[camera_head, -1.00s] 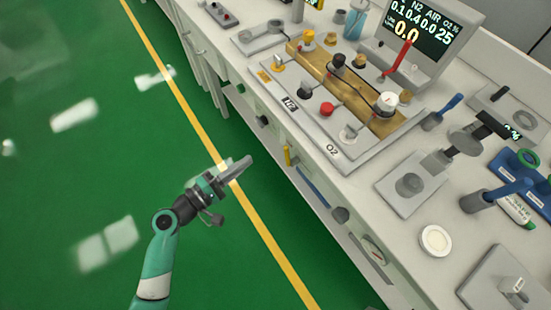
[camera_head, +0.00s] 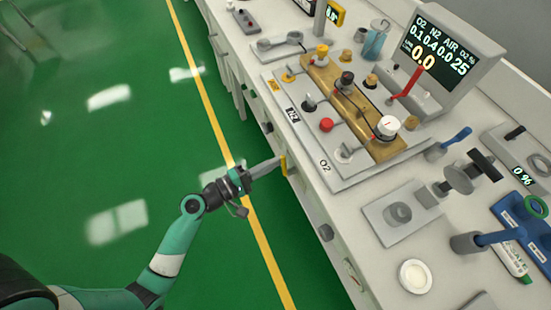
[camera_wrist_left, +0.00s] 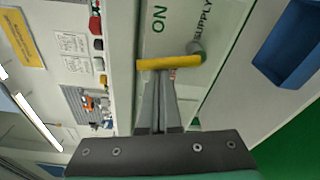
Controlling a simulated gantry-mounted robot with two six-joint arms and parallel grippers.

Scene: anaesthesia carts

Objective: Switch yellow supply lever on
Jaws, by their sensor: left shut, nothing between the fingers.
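The yellow supply lever (camera_head: 284,165) sits on the front face of the cart, below the worktop edge. In the left wrist view the yellow lever (camera_wrist_left: 169,62) lies across the picture, just beyond my fingertips, beside the printed words ON and SUPPLY. Its right end is by a round grey pivot. My left gripper (camera_head: 274,163) is shut and empty, its tips at or very near the lever; I cannot tell if they touch. In the left wrist view the shut fingers (camera_wrist_left: 160,82) point at the lever's middle. My right gripper is not in view.
The worktop above holds a brass manifold (camera_head: 350,105) with several knobs, a display (camera_head: 440,50), a blue-handled part (camera_head: 500,238) and a white round dish (camera_head: 415,276). A blue bin (camera_wrist_left: 290,45) shows at right in the wrist view. Green floor lies clear left of the cart.

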